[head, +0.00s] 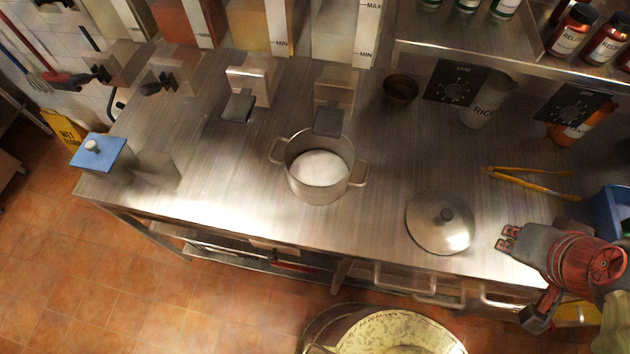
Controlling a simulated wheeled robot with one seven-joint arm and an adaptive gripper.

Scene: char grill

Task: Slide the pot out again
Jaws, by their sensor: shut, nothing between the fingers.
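A silver pot (310,190) with two side handles stands upright on the steel counter. It has no lid on and holds something white (320,167). Its far rim is close under the dark lever (328,121) of a dispenser; I cannot tell whether they touch. My gripper (508,238) is at the right, by the counter's front edge, well apart from the pot. It is shut and empty, with its fingertips pointing left.
A round metal lid (438,225) lies on the counter between the pot and my gripper. Yellow tongs (530,182) lie farther back right. A small dark bowl (400,89) is behind the pot. The counter in front of the pot is clear.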

